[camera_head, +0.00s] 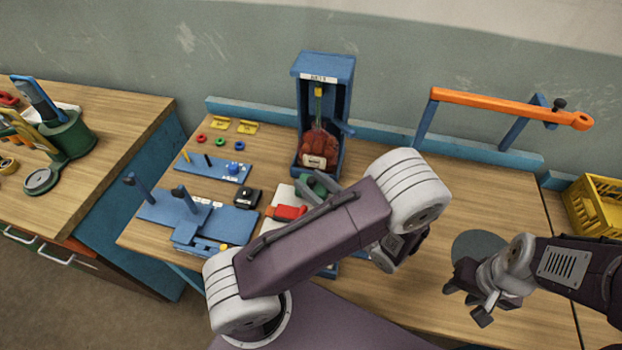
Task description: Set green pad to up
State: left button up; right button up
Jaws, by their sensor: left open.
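A dark green part (316,184), which may be the green pad, sits on a pale fixture near the middle of the table, behind a red block (289,212). My left arm crosses in front of this fixture and hides much of it, so I cannot tell how the green part is set. The dark end link of my left arm (402,248) hangs low to the right of the fixture. The left fingertips are hidden behind my own arm. My right gripper (467,302) is open and empty at the table's right, by a grey disc (479,246).
A blue stand (323,66) holding a red sack (319,145) is at the back. Blue fixtures (215,222) and small coloured rings fill the left. An orange bar (510,105) spans the back right. A yellow crate (600,207) stands far right. The right tabletop is mostly clear.

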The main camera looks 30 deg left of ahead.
pick_arm(q)
jog(key=shift+w+a, duration=0.1)
jog(key=shift+a, duration=0.2)
jog(key=shift+w+f, duration=0.1)
jog(key=shift+w, duration=0.1)
grip_shut()
dwell(1.1)
